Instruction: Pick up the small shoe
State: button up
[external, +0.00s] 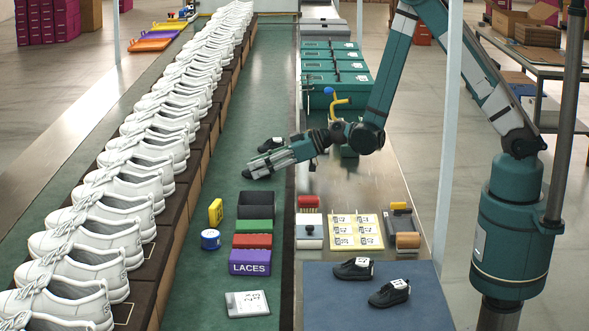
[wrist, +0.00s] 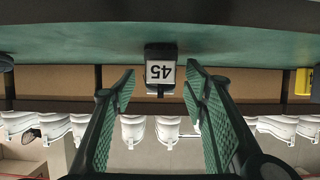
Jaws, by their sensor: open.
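A small black shoe (external: 271,145) with a white tag lies on the green surface, just beyond my gripper (external: 262,170) in the external view. My gripper is low over that surface with its fingers pointing left. A dark bit (external: 246,174) shows at its tip, mostly hidden. In the wrist view my gripper (wrist: 158,80) is open, and a dark object tagged 45 (wrist: 160,68) appears between and ahead of the fingertips, not touching them. I cannot tell which dark item of the external view this is. Two more black shoes (external: 353,268) (external: 389,293) rest on the blue mat (external: 325,308).
A long row of white shoes (external: 140,155) runs along the left. Black, green, red and purple boxes (external: 250,262) stand in front, with a yellow block (external: 216,212) and a blue tin (external: 210,240) beside them. Teal cases (external: 335,85) stand behind. The green strip (external: 262,95) behind my gripper is clear.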

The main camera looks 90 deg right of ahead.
jog(key=c, duration=1)
jog(key=shift+r, duration=0.15)
jog(key=shift+r+p, duration=1.35)
jog(key=shift+r, duration=3.5)
jog(key=a+r+n+y, duration=0.1)
jog(key=a+r, duration=0.1)
jog(key=a, duration=0.6)
jog(key=s+a+r+n+y, duration=0.1)
jog(key=a+r, duration=0.2)
jog(key=a, duration=0.6)
jog(key=a+r+n+y, duration=0.1)
jog(key=a+r, duration=0.1)
jog(key=a, duration=0.7)
jog(key=shift+s+r+g+y, duration=0.3)
jog(key=shift+s+g+y, duration=0.05)
jog(key=shift+g+y, duration=0.05)
